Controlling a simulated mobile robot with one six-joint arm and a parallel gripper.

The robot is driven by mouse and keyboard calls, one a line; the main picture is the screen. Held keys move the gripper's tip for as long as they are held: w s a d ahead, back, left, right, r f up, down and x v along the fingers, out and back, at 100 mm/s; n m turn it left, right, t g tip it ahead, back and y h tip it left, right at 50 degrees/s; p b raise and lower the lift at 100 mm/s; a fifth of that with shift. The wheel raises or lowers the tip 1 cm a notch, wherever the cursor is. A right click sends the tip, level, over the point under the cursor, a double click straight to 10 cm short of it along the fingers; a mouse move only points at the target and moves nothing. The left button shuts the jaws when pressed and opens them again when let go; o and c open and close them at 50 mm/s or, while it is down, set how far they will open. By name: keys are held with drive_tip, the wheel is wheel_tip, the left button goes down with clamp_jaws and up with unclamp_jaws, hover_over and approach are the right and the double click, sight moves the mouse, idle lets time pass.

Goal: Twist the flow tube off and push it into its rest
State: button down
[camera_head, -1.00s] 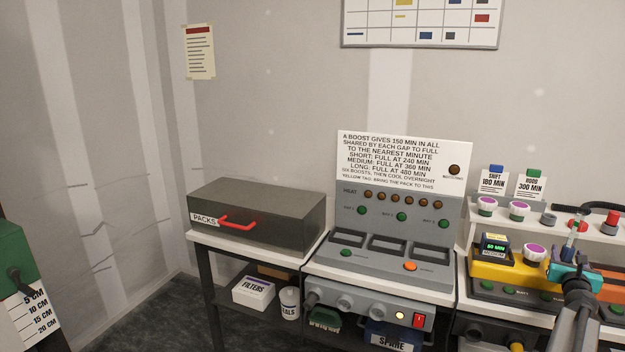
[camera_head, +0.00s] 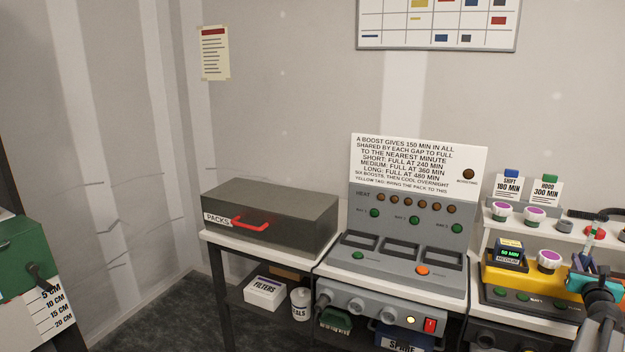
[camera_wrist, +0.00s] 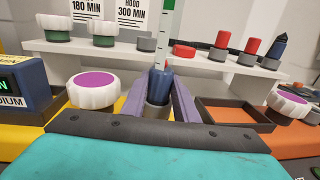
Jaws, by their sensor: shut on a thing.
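The flow tube (camera_wrist: 165,34) is a clear upright tube with green marks and a dark blue foot (camera_wrist: 160,82). My gripper (camera_wrist: 160,88) has its two purple fingers closed on either side of the blue foot. The foot stands at a grey round collar; whether it is seated in it or loose, I cannot tell. In the head view the tube (camera_head: 588,246) stands upright above my teal gripper (camera_head: 590,268) at the right edge. Which fitting is the tube's rest is not clear; a short grey cylinder (camera_wrist: 147,44) sits on the shelf behind the tube.
A white shelf (camera_wrist: 195,62) behind holds white-and-purple-capped jars, red-topped parts and a dark pointed part. A white knob with a purple top (camera_wrist: 93,91) is left of my fingers, and an empty dark tray (camera_wrist: 237,112) is right. The grey heater panel (camera_head: 405,225) stands further left.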

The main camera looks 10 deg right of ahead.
drive_tip(key=shift+s+d+f+n+t+y+p, duration=0.15)
drive_tip(key=shift+n+t+y+p, duration=0.45)
drive_tip(key=shift+n+t+y, duration=0.65)
drive_tip(key=shift+w+d+r+n+t+y+p, duration=0.15)
drive_tip(key=shift+n+t+y+p, duration=0.65)
drive_tip(key=shift+y, duration=0.85)
drive_tip(key=shift+s+a+f+n+y, duration=0.1)
drive_tip(key=shift+f+n+y, duration=0.1)
drive_tip(key=shift+n+y, duration=0.55)
drive_tip(key=c, duration=1.3)
unclamp_jaws()
drive_tip(key=shift+s, duration=0.15)
drive_tip(key=b+v, duration=0.3)
drive_tip(key=v, duration=1)
drive_tip(key=shift+s, duration=0.3)
